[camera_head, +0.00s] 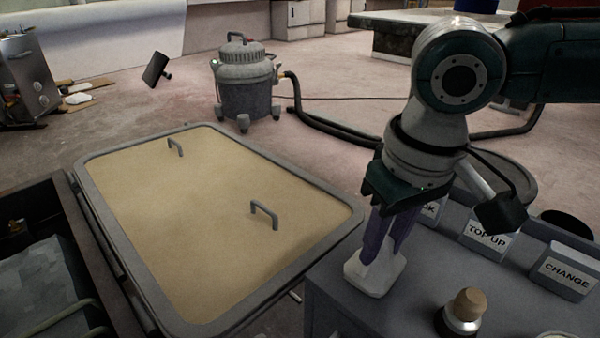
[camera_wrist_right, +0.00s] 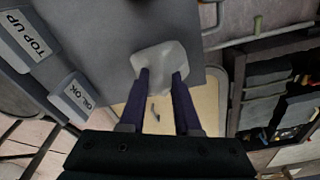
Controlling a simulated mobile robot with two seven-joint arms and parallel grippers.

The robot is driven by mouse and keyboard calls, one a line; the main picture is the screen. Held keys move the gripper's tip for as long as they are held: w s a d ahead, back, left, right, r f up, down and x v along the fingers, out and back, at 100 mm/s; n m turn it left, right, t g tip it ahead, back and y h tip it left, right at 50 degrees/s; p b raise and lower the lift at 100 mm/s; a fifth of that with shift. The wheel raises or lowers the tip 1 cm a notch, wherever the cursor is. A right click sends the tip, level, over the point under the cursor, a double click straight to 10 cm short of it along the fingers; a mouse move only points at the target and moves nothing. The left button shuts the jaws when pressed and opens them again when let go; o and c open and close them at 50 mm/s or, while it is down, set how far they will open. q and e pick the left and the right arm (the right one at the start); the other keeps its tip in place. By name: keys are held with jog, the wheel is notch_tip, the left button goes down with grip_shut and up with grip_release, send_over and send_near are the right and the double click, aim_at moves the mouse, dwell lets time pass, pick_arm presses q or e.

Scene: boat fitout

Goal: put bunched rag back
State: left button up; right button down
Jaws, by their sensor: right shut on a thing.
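The bunched rag (camera_head: 374,277) is a pale, whitish lump at the near left corner of the grey bench top (camera_head: 420,292). My right gripper (camera_head: 378,254) points down, with its purple fingers shut on the rag. In the right wrist view the rag (camera_wrist_right: 160,58) sits at the tips of the two fingers (camera_wrist_right: 161,76), by the bench edge. I cannot tell whether the rag touches the bench top or hangs just above it. My left gripper is not in view.
Label blocks TOP UP (camera_head: 486,238) and CHANGE (camera_head: 567,272) stand along the bench, with a cork-topped jar (camera_head: 462,312) near the front. A beige hatch lid (camera_head: 200,210) with two handles lies to the left. A vacuum (camera_head: 246,85) stands behind on the floor.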

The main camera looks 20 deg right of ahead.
aim_at(385, 268)
jog(key=c, duration=0.6)
grip_release()
jog(key=shift+f, duration=0.1)
notch_tip(385, 268, up, 11)
jog(key=s+p, duration=0.1)
jog(key=p, duration=0.6)
jog(key=s+a+n+t+y, duration=0.3)
jog(key=s+a, duration=0.4)
jog(key=a, duration=0.6)
jog(key=s+d+h, duration=0.1)
jog(key=s+d, duration=0.1)
jog(key=d, duration=0.1)
jog(key=s+d+f+h, duration=0.1)
jog(key=s+d, duration=0.2)
jog(key=s+d+f+m+p, duration=0.1)
jog(key=s+d, duration=0.1)
jog(key=d, duration=0.2)
jog(key=shift+s+f+g+h, duration=0.25)
jog(key=shift+s+g+h, duration=0.15)
